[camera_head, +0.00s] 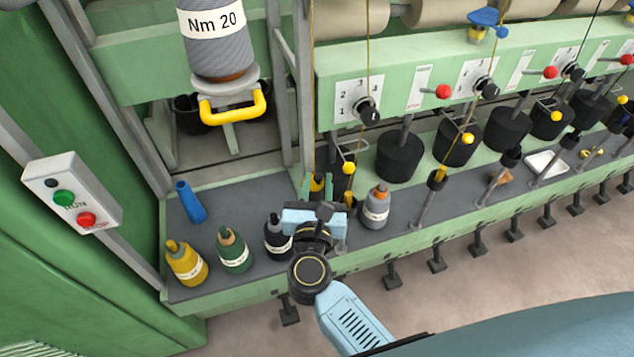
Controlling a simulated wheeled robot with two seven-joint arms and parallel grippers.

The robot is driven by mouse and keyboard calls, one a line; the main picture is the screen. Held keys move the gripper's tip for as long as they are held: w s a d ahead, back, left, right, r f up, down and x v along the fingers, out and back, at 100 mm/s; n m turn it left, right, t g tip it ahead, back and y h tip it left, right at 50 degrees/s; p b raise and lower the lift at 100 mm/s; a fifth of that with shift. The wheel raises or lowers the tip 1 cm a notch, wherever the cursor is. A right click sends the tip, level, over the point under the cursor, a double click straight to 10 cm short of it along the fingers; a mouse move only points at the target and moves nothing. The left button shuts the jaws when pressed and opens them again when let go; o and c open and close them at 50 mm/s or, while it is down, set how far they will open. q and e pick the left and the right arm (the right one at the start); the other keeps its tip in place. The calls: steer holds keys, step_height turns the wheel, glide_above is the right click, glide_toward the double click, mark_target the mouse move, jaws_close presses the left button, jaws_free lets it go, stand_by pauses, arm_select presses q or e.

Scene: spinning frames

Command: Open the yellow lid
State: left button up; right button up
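Several yellow pieces are in view, and I cannot tell for certain which is the yellow lid. A small yellow and black piece (317,184) shows between the fingers of my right gripper (318,187). The fingers look apart, one on each side of it; whether they touch it is too small to tell. A round yellow knob (348,168) is just right of the gripper, at the first spindle. My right gripper's body covers part of the grey shelf and the area below the fingers. My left gripper is not in view.
On the grey shelf (222,208) stand yellow (186,265), green (233,252), black (277,240) and grey (376,208) bobbins; a blue tube (190,202) is behind. A yellow handle (233,107) hangs above. A button box (73,193) is left. Spindles line the right.

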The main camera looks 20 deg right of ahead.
jaws_close()
steer(key=n+b, duration=0.1)
steer(key=n+t, duration=0.1)
steer(key=n, duration=0.1)
steer(key=a+n+b, duration=0.1)
steer(key=shift+r+t+b, duration=0.25)
steer(key=shift+t+b, duration=0.1)
steer(key=shift+t, duration=0.05)
steer(key=shift+a+f+n+t+y+b, duration=0.15)
steer(key=shift+a+n+t+y, duration=0.95)
steer(key=shift+n, duration=2.6)
steer(key=shift+a+f+n+t+y+b, duration=0.2)
steer(key=shift+n+y, duration=1.75)
steer(key=shift+n, duration=1.75)
steer(key=shift+a+f+n+t+y+b, duration=0.1)
steer(key=shift+a+n+t+y, duration=0.5)
steer(key=shift+n+y, duration=2.05)
steer(key=shift+a+n+h, duration=0.15)
steer(key=shift+n+h, duration=0.95)
steer(key=shift+n, duration=0.05)
